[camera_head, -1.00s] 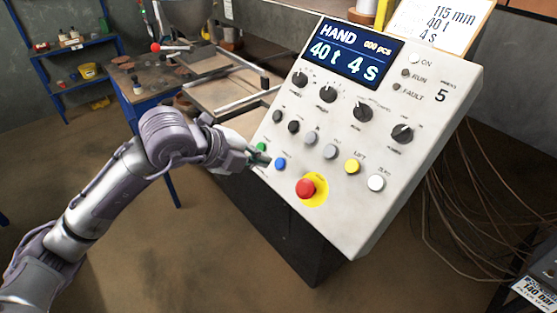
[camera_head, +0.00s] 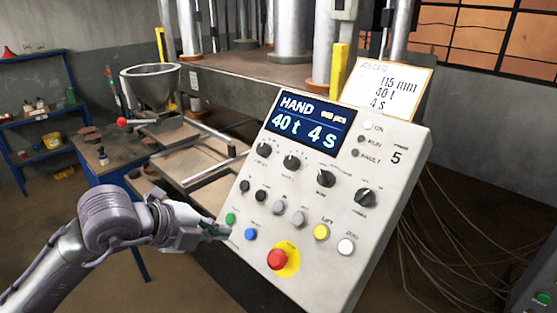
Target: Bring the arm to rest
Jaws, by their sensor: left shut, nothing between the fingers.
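My left arm comes in from the left. Its left gripper (camera_head: 214,231) is shut and empty, just left of the control panel (camera_head: 374,225), near the green button (camera_head: 230,218) and the blue button (camera_head: 250,234). I cannot tell whether the fingertips touch the panel. The panel's display (camera_head: 309,124) reads HAND, 40 t, 4 s. My right gripper is not in view.
A red stop button (camera_head: 277,260) on a yellow ring sits low on the panel. A blue table (camera_head: 110,172) and a metal hopper (camera_head: 150,84) stand behind my arm. A press fills the back. Loose cables (camera_head: 450,235) hang at the right.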

